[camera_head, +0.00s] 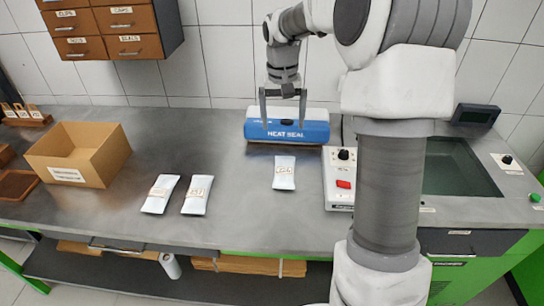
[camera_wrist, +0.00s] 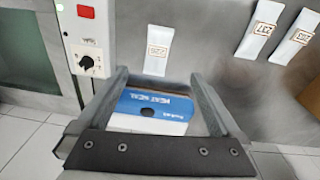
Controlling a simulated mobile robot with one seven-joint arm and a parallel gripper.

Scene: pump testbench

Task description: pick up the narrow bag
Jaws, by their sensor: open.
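A small pale bag with a printed label (camera_head: 284,172) lies alone on the bench in front of the heat sealer; it also shows in the wrist view (camera_wrist: 158,50), beyond the fingertips. Two other pale bags lie side by side further left, the outer one (camera_head: 160,194) and the inner one (camera_head: 197,195). The lone bag looks slightly smaller in the head view, but I cannot tell surely which is narrowest. My gripper (camera_head: 283,122) is open and empty, fingers pointing down, over the blue heat sealer (camera_head: 290,132). In the wrist view the sealer shows between the fingers.
An open cardboard box (camera_head: 108,169) stands at the left of the bench. A white control box with a red switch (camera_head: 340,185) stands right of the lone bag. Small drawers (camera_head: 118,46) hang on the wall at upper left. The bench between the bags is clear.

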